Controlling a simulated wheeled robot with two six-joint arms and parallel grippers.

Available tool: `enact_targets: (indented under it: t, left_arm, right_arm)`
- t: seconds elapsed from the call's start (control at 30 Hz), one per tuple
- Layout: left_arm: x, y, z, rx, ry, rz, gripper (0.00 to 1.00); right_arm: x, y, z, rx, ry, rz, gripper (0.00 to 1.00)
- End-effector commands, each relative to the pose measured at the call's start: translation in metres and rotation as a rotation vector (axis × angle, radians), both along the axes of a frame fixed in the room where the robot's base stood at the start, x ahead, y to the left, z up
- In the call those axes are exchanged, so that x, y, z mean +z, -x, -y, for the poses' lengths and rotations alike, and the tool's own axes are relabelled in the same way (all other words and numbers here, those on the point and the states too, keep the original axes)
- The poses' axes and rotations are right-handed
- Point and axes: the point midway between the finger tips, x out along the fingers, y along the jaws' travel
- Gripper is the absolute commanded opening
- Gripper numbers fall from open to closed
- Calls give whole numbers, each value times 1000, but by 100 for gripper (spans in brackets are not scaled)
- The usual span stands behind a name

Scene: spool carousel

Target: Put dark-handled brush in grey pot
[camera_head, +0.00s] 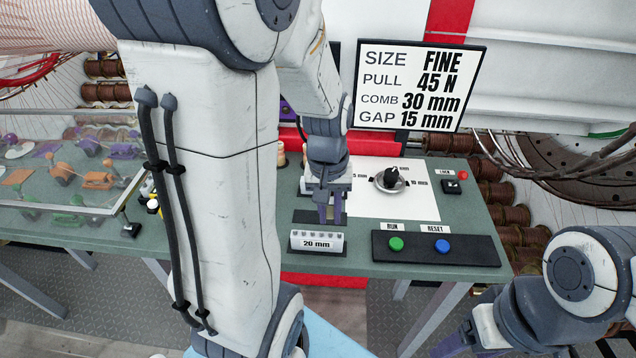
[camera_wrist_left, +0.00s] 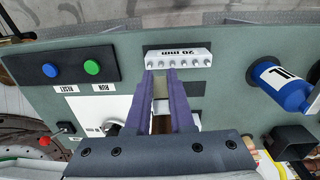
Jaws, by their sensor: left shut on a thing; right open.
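My left gripper (camera_head: 330,208) points down over the green table, behind the 20 mm block (camera_head: 317,242). In the left wrist view its purple fingers (camera_wrist_left: 166,82) are shut on a small pale thing (camera_wrist_left: 160,108) between them, mostly hidden; I cannot tell if it is the brush. A dark square open-topped container (camera_wrist_left: 291,140) stands at the lower right of that view; I cannot tell if it is the grey pot. I cannot make out a dark-handled brush in either view. My right gripper (camera_head: 452,345) is low at the bottom right, partly cut off, and empty.
A black panel (camera_head: 436,248) has green and blue buttons. A dial (camera_head: 390,179) sits on a white plate. A sign (camera_head: 420,86) stands behind. A clear case (camera_head: 65,212) is at left.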

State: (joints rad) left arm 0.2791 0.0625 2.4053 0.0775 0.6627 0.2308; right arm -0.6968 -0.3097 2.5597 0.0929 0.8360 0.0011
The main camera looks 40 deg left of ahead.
Motion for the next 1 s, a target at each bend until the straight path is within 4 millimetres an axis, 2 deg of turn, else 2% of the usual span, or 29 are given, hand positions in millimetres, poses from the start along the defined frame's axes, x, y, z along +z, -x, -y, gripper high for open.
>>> enact_targets:
  t: [0.17, 0.4, 0.6, 0.8, 1.0]
  left_arm:
    - [-6, -1, -19, 24, 0, -6, 0]
    - [-39, -17, -72, 26, 2, -7, 0]
    - [-60, -30, -105, 21, 0, -2, 0]
    - [-71, -33, -114, 16, 1, -3, 0]
    - [-99, -34, -112, 14, 2, -4, 0]
  right_arm:
    - [3, 0, 0, 0, 0, 0, 70]
    - [14, 0, 0, -1, 0, 0, 70]
    - [22, 0, 0, -1, 0, 0, 70]
    - [25, 0, 0, -1, 0, 0, 70]
    - [33, 0, 0, -2, 0, 0, 70]
